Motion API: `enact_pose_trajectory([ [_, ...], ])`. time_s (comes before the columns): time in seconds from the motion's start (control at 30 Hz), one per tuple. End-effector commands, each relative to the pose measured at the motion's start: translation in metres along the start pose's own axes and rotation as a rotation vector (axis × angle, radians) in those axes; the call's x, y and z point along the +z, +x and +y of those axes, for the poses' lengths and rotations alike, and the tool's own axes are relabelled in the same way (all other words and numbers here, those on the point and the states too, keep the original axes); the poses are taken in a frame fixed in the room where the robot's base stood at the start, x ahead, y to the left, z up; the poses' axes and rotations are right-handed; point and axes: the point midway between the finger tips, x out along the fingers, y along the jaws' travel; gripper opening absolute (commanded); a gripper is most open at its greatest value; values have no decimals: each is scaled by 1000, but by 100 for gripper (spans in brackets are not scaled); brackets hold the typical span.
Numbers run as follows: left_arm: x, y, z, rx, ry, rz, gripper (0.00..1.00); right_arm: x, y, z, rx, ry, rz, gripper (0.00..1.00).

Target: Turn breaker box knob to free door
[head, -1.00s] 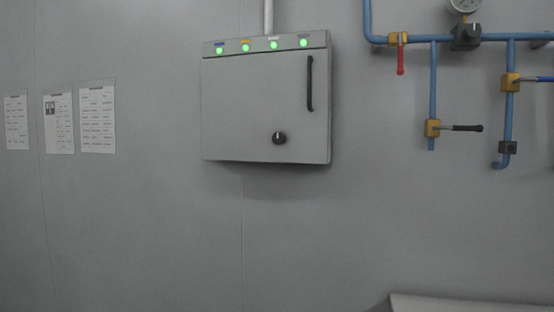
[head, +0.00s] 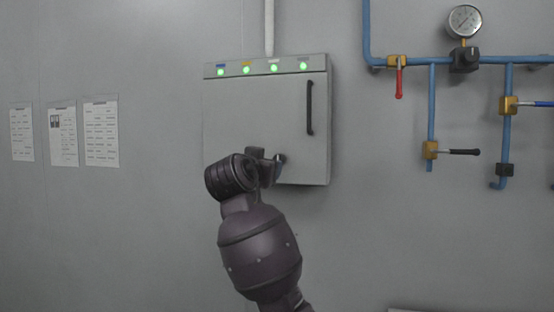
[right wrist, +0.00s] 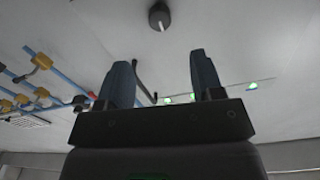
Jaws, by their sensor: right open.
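The grey breaker box (head: 235,115) hangs on the wall in the middle of the head view, its door closed. A black vertical handle (head: 309,108) is on the door's right side, and it also shows between my fingers in the right wrist view (right wrist: 143,80). The round dark knob (right wrist: 159,15) with a white mark is beyond my fingertips at the top of the wrist view. My right gripper (right wrist: 160,60) is open and empty, pointing toward the knob. In the head view my right arm and gripper partly cover the knob area. My left gripper is not in view.
Several green lights (head: 247,70) line the box top, and a grey conduit (head: 269,28) rises above it. Blue pipes (head: 431,105) with valves and a gauge (head: 464,20) are on the right. Papers (head: 101,130) hang on the left. The wall between is clear.

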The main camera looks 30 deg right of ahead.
Motion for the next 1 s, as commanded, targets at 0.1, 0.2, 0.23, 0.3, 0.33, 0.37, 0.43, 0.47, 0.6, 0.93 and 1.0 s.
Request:
enact_pose_trajectory([
  [0.1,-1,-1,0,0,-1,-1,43,-4,7,1,7,4,1,61],
  [0.2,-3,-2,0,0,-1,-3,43,-4,19,1,7,2,0,61],
  [0.23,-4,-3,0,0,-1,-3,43,-4,23,1,7,2,1,61],
  [0.3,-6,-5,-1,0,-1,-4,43,-4,35,1,8,0,0,61],
  [0.33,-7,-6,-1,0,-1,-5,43,-4,41,1,7,1,1,61],
  [0.37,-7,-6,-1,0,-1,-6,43,-4,46,0,6,1,0,61],
  [0.43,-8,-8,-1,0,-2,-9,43,-4,58,1,7,0,0,61],
  [0.47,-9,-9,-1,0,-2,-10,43,-4,63,1,6,1,1,61],
  [0.6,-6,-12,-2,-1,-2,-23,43,-4,84,1,6,1,0,61],
  [0.93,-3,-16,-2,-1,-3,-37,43,-2,107,0,3,3,1,61],
  [1.0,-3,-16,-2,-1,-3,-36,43,-2,107,0,2,3,1,61],
])
